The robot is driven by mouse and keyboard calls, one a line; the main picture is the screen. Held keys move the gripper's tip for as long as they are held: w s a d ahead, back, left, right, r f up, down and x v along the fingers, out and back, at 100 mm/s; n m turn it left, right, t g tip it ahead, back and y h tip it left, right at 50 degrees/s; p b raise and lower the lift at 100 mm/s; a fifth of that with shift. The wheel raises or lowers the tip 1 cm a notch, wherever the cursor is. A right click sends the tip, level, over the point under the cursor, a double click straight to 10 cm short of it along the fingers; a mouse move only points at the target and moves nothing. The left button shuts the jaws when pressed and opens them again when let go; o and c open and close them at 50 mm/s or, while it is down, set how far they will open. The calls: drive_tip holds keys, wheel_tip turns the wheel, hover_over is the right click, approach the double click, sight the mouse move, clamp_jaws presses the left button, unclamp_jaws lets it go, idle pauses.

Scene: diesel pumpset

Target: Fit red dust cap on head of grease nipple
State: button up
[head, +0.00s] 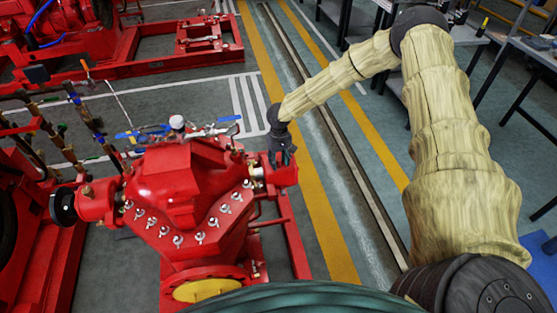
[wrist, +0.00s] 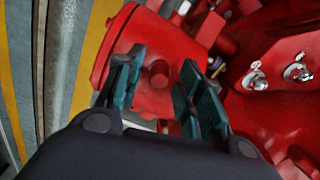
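My gripper (wrist: 162,62) is open in the wrist view, its two dark green fingers apart with a clear gap on each side of a small round red piece. That piece (wrist: 158,76) looks like the red dust cap and sits against the flat face of a red bearing housing (wrist: 150,40). The grease nipple cannot be made out; it may be hidden under the red piece. In the head view my gripper (head: 281,158) points down at the red housing at the right end of the red pump. The cap is too small to tell there.
The red pump casing (head: 180,185) with several studs and nuts stands left of my gripper. Floor with yellow stripes (head: 318,215) lies open to the right. Workbenches stand at the far right.

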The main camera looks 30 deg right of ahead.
sight(279, 161)
wheel_tip(279, 161, up, 12)
idle(0.8)
idle(0.3)
drive_tip(key=s+a+f+t+h, duration=0.15)
drive_tip(key=s+a+f, duration=0.25)
drive_tip(key=s+f, duration=0.45)
drive_tip(key=s+a+f+t+h, duration=0.15)
drive_tip(key=s+a+f, duration=0.25)
drive_tip(key=s+f, duration=0.4)
drive_tip(key=s+a+g+y, duration=0.1)
drive_tip(key=s+a, duration=0.1)
drive_tip(key=s, duration=1.1)
drive_tip(key=s+a+g+y, duration=0.2)
drive_tip(key=s+a, duration=0.1)
drive_tip(key=s, duration=1.1)
drive_tip(key=shift+s+a+f, duration=0.25)
drive_tip(key=shift+a, duration=0.05)
